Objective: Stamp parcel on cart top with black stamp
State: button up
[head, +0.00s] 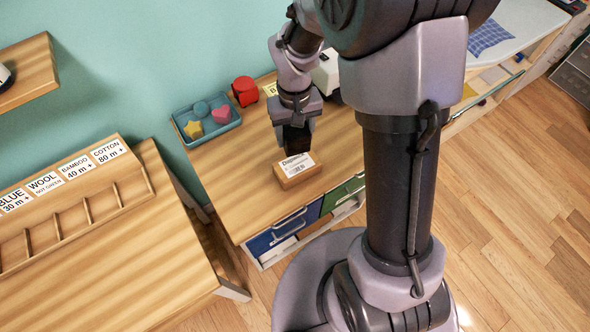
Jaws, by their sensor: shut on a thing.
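The parcel (299,181) is a small tan box with a white printed label on top. It lies near the front edge of the wooden cart top (236,185). My gripper (296,143) points down at the parcel's back edge, as seen in the head view. It is shut on a dark thing, which I take to be the black stamp. The stamp blends with the dark fingers, so its outline is unclear. I cannot tell whether its lower end touches the parcel or is just above or behind it.
A blue tray (182,141) with several coloured shapes and a red object (245,91) stand at the back of the cart. A white device (326,72) is behind my wrist. A wooden sorter (75,225) stands on the left table. The cart top left of the parcel is clear.

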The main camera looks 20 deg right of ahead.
aim_at(297, 152)
dwell(0.5)
jog(key=f+b, duration=0.1)
jog(key=s+f+n, duration=0.1)
jog(key=f+b, duration=0.1)
jog(key=shift+s+f+n+b, duration=0.3)
jog(key=shift+n+b, duration=0.05)
jog(key=shift+n, duration=0.05)
jog(key=shift+s+a+f+n+b, duration=0.1)
jog(key=shift+s+f+n+b, duration=0.3)
jog(key=shift+f, duration=0.2)
jog(key=shift+f+b, duration=0.5)
jog(key=shift+f, duration=0.1)
notch_tip(297, 152, up, 6)
jog(key=p, duration=0.5)
jog(key=shift+w+r, duration=0.1)
jog(key=shift+r, duration=0.1)
jog(key=shift+f, duration=0.15)
